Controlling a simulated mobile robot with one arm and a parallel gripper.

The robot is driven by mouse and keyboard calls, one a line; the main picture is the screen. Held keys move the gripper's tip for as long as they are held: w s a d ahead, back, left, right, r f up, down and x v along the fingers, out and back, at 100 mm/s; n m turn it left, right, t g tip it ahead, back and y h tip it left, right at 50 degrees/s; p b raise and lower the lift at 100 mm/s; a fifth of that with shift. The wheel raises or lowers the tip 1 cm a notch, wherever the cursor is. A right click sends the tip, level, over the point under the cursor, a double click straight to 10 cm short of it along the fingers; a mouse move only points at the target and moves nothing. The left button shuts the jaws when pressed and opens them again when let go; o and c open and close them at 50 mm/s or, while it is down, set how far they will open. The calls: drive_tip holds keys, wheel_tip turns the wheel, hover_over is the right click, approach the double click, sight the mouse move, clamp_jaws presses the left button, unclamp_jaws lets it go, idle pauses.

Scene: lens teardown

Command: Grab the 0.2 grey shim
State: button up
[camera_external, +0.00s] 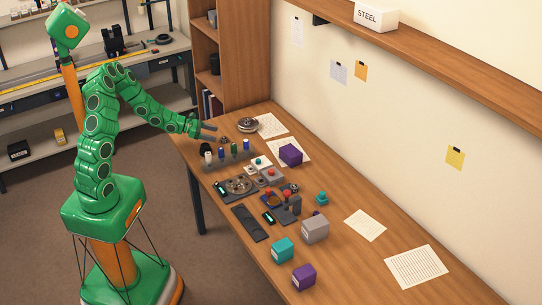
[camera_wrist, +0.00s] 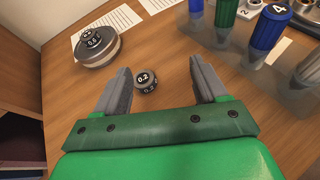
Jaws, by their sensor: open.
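The 0.2 grey shim (camera_wrist: 147,85) is a small round dark piece with a grey rim and a white "0.2" label, lying on the wooden table (camera_wrist: 178,55). In the wrist view it sits between and slightly beyond the middle of my gripper's two open fingers (camera_wrist: 162,88), apart from both. In the external view my gripper (camera_external: 212,133) is over the far left end of the table, and the shim is too small to make out clearly there. A larger grey disc stack marked "0.6" (camera_wrist: 96,46) stands to the left, beyond my left finger.
Clear-based drivers with blue (camera_wrist: 268,32) and green (camera_wrist: 226,14) handles stand in a rack (camera_external: 228,160) close to my right finger. Paper sheets (camera_wrist: 112,20) lie behind. A wooden shelf (camera_external: 232,70) borders the table's far end. Boxes and parts cover the middle of the table.

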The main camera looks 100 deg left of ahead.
sight(224, 138)
drive_tip(key=shift+n+g+y, duration=0.3)
drive_tip(key=shift+n+y, duration=0.2)
drive_tip(key=shift+n, duration=0.4)
drive_tip(key=s+a+f, duration=0.2)
drive_tip(key=s, duration=0.1)
drive_tip(key=shift+f, duration=0.1)
drive_tip(key=shift+s+a+f, duration=0.1)
drive_tip(key=shift+s+f, duration=0.15)
drive_tip(key=shift+s, duration=0.05)
drive_tip(key=shift+w+a+f, duration=0.1)
drive_tip(key=shift+x, duration=3.75)
drive_tip(key=c, duration=1.2)
drive_tip(key=shift+o, duration=0.2)
